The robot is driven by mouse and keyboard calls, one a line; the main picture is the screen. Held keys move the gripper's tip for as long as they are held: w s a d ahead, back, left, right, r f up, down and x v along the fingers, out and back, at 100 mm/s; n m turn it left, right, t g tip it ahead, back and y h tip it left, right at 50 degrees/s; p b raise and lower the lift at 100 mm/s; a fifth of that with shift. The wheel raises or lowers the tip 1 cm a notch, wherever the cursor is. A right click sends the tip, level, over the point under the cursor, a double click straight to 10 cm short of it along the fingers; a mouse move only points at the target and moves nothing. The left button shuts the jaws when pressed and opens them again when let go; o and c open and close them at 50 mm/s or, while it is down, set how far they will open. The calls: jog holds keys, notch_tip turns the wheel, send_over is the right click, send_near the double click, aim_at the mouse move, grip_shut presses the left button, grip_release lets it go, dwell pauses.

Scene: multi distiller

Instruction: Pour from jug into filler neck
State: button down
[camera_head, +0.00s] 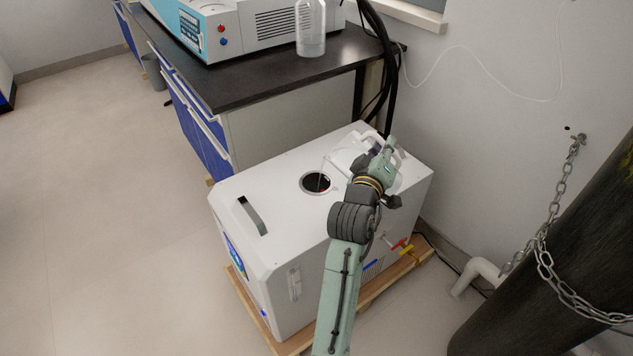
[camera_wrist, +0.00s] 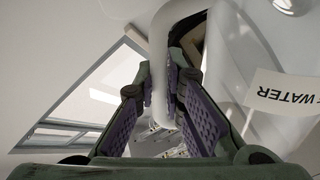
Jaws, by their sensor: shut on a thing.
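A whitish, see-through jug (camera_head: 349,154) is tilted with its mouth to the left, low above the top of a white machine (camera_head: 275,180). The filler neck (camera_head: 316,183) is a round dark opening in that top, just left of and below the jug's mouth. My gripper (camera_head: 386,152) is shut on the jug's handle, which runs between the finger pads in the wrist view (camera_wrist: 160,70). A label reading "WATER" (camera_wrist: 285,94) shows there upside down. I cannot tell whether liquid is flowing, as the jug is pale against the machine.
A dark-topped bench (camera_head: 270,75) behind carries a blue and white instrument (camera_head: 250,25) and a clear bottle (camera_head: 311,30). Black hoses (camera_head: 387,70) hang by the wall. A dark gas cylinder (camera_head: 560,250) with a chain (camera_head: 545,255) stands right.

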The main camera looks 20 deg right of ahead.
jog(key=shift+w+a+f+n+b, duration=0.3)
jog(key=shift+w+a+n+b, duration=0.25)
jog(key=shift+n, duration=0.45)
dwell(5.1)
jog(key=shift+w+a, duration=0.15)
jog(key=shift+a, duration=0.1)
dwell(1.7)
